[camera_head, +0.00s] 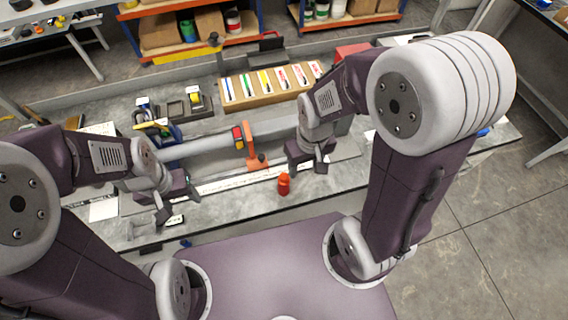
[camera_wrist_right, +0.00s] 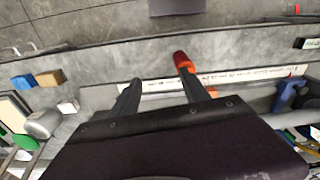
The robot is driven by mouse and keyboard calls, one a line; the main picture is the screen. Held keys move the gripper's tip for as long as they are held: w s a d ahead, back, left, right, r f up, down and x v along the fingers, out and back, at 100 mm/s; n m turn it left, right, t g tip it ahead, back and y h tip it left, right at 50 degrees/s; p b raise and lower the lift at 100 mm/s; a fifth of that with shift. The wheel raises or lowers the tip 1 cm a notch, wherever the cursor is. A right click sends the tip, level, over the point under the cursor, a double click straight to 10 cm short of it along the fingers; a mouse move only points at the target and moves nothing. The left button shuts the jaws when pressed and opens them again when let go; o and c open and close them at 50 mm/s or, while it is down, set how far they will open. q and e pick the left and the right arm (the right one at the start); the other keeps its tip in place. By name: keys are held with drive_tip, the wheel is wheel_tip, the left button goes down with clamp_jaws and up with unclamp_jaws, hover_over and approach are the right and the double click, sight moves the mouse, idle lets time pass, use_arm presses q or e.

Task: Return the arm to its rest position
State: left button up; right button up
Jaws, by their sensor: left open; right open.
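My right gripper (camera_head: 307,165) hangs over the middle of the grey bench (camera_head: 232,208), fingers pointing down. It is open, and in the right wrist view (camera_wrist_right: 160,80) its two dark fingers are apart with nothing between them. A small red bottle (camera_head: 284,183) stands upright on the bench near its front edge, just left of and nearer than the right gripper. In the wrist view the red bottle (camera_wrist_right: 182,60) shows beyond the tip of the right-hand finger. My left gripper (camera_head: 178,206) is open over the left part of the bench, with no held object visible.
A grey tube (camera_head: 205,146) lies along the bench behind the grippers, with an orange stand (camera_head: 252,150) beside it. A wooden tray (camera_head: 268,92) of coloured markers stands at the back. Blue and black tools crowd the left. The bench's front strip is mostly clear.

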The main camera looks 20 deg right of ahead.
drive_tip(key=d, duration=0.1)
drive_tip(key=s+d+m, duration=0.1)
drive_tip(key=d, duration=0.1)
drive_tip(key=shift+s+f+m, duration=0.15)
drive_tip(key=shift+s+m, duration=0.2)
drive_tip(key=shift+m, duration=0.05)
drive_tip(key=shift+s, duration=0.1)
idle(0.7)
